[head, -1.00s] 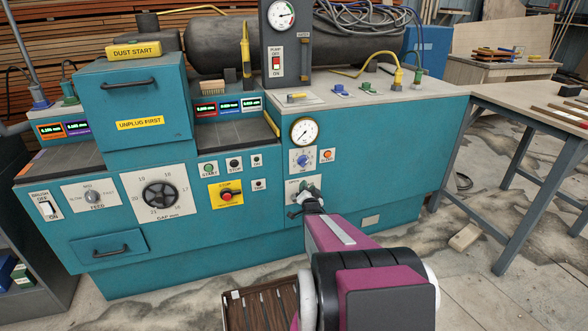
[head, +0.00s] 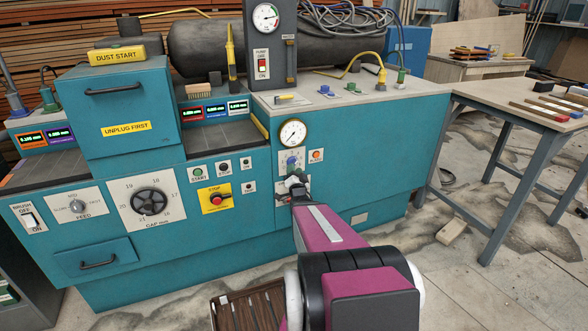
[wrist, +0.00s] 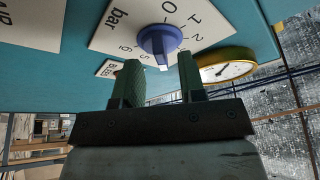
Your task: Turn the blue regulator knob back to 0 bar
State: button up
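The blue regulator knob (head: 291,161) sits on a white scale plate on the teal machine front, below a round pressure gauge (head: 292,133). In the wrist view the knob (wrist: 160,42) is near the top, with a pale mark at its lower end. The plate (wrist: 112,38) reads "bar" with figures including 0, 1, 2, 5 and 6; the exact setting cannot be told. My gripper (wrist: 160,78) is open and empty, its two green fingers apart just short of the knob. In the head view my gripper (head: 296,180) is just below the knob, partly hiding the panel.
An orange button (head: 316,155) is right of the knob. The red stop button (head: 216,199) and gap handwheel (head: 149,202) are to the left. The gauge's yellow rim (wrist: 223,66) lies close to the right finger in the wrist view. A workbench (head: 515,100) stands at right.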

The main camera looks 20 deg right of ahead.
jog(key=shift+x, duration=0.9)
grip_shut()
jog(key=shift+n, duration=0.3)
